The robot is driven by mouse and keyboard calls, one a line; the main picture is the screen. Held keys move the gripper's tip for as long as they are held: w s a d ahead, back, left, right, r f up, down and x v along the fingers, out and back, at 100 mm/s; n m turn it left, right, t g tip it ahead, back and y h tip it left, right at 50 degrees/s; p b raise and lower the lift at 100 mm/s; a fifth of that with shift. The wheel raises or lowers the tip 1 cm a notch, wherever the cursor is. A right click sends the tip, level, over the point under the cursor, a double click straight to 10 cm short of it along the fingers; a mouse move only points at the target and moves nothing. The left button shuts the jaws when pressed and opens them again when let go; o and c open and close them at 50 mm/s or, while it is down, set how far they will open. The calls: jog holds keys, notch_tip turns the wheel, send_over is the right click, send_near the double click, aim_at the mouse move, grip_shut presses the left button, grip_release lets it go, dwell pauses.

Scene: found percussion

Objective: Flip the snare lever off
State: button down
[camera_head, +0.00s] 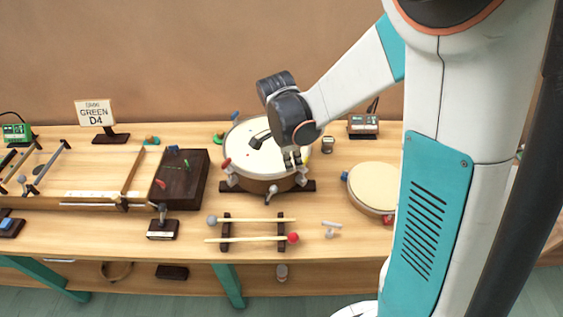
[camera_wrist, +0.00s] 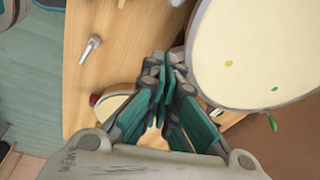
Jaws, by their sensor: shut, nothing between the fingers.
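The snare drum (camera_head: 250,160) sits on a dark stand in the middle of the bench, with a pale head, wooden shell and coloured pegs around its rim. A small grey lever-like fitting (camera_head: 271,192) shows at its front; I cannot tell whether this is the snare lever or how it is set. My gripper (camera_head: 293,160) is shut and empty, pointing down over the front right part of the drum in the head view. In the wrist view, my gripper (camera_wrist: 166,72) is beside the drum's rim, and the drum head (camera_wrist: 255,45) fills the upper right.
A smaller drum (camera_head: 374,187) stands to the right. Two mallets rest on a rack (camera_head: 226,232) in front, beside a grey T-shaped key (camera_head: 331,229). A dark box (camera_head: 190,190) stands left of the drum. A sign (camera_head: 95,113) reads "GREEN D4".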

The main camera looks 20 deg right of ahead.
jog(key=shift+w+d+f, duration=0.15)
jog(key=shift+w+f, duration=0.05)
jog(key=shift+f, duration=0.05)
notch_tip(320, 180, down, 9)
jog(key=a+b, duration=0.2)
jog(key=b, duration=0.2)
jog(key=shift+w+b, duration=0.25)
jog(key=shift+b, duration=0.1)
jog(key=shift+a, duration=0.15)
dwell(0.4)
